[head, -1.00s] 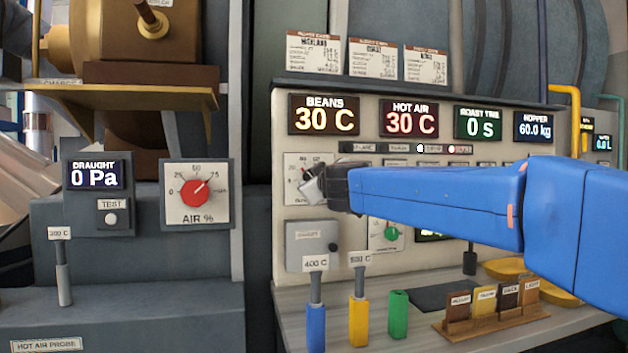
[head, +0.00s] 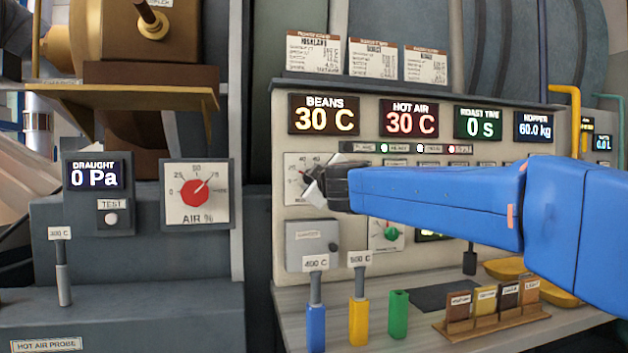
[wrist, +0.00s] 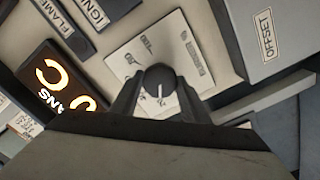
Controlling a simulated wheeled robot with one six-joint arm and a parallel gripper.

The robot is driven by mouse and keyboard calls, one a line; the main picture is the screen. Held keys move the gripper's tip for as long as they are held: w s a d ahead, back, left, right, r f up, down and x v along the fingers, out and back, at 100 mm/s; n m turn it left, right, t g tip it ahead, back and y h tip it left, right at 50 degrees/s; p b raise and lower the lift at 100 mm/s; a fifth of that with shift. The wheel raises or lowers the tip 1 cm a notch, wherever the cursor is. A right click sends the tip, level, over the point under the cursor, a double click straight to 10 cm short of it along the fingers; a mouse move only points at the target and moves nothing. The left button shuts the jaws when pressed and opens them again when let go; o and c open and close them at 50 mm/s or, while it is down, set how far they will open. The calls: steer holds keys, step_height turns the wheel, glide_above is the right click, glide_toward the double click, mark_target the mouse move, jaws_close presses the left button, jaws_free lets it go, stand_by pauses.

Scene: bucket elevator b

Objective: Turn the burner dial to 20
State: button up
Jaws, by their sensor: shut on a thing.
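The burner dial is a black round knob (wrist: 160,84) with a white pointer line, on a white scale plate (wrist: 150,52). In the wrist view the knob sits between my two fingers, and the line points toward the bottom of the picture. My gripper (head: 314,187) is shut on the knob. In the head view my gripper hides most of the knob, and part of the scale plate (head: 293,165) shows with small numbers along its top. I cannot read the dial's setting.
The BEANS display (head: 324,115) and the HOT AIR display (head: 409,117) each read 30 C. A grey box (head: 312,243) is below the dial. A red AIR % dial (head: 196,192) is on the left. Coloured probe holders (head: 358,320) stand on the ledge.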

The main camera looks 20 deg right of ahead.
steer(key=o, duration=1.1)
steer(key=shift+c, duration=0.2)
steer(key=shift+s, duration=0.1)
steer(key=s, duration=1.7)
steer(key=shift+s, duration=0.15)
